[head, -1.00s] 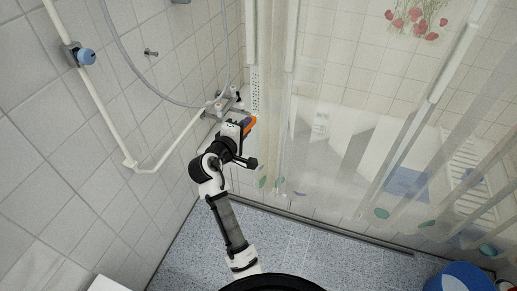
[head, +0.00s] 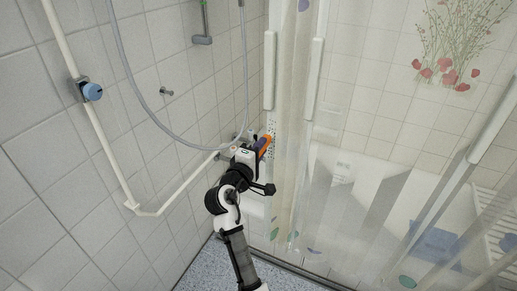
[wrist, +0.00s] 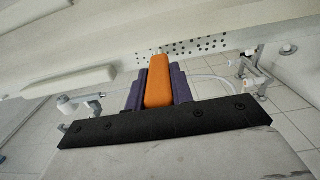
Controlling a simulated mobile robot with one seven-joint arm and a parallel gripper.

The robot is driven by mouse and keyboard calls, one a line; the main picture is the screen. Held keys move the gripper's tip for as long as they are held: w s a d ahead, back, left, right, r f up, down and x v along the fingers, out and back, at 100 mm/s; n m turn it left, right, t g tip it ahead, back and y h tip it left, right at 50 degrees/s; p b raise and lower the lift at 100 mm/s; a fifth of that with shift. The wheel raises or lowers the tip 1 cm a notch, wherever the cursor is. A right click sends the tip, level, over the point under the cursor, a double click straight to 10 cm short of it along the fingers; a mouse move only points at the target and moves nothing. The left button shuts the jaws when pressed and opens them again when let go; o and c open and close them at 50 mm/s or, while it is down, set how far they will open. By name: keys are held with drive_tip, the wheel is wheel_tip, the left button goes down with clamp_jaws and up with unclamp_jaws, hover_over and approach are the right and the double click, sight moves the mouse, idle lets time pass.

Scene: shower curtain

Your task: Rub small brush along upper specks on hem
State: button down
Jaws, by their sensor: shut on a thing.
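The small brush (wrist: 158,82) shows as an orange block held between the purple fingers of my gripper (wrist: 160,90). Its far end points at a pale strip, the hem (wrist: 120,60), which crosses the wrist view. Rows of dark specks (wrist: 190,47) lie on the hem, just beyond and right of the brush tip. I cannot tell whether the tip touches. In the head view the orange brush (head: 263,146) and my gripper (head: 264,143) are at the curtain's left edge, level with or just below the specks (head: 271,128). The bristles are hidden.
The shower curtain (head: 295,140) hangs right of my gripper, with a clear panel beyond. A tap (head: 230,148) and hose (head: 170,102) are on the tiled wall close to the left. A white rail (head: 175,190) runs along that wall.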

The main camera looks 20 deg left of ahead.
wheel_tip(320, 180, down, 11)
drive_tip(key=b, duration=0.7)
drive_tip(key=shift+f, duration=0.15)
drive_tip(key=c, duration=1.9)
unclamp_jaws()
clamp_jaws()
drive_tip(key=shift+w+d, duration=0.1)
drive_tip(key=shift+w, duration=0.45)
wheel_tip(320, 180, up, 4)
drive_tip(key=p, duration=0.4)
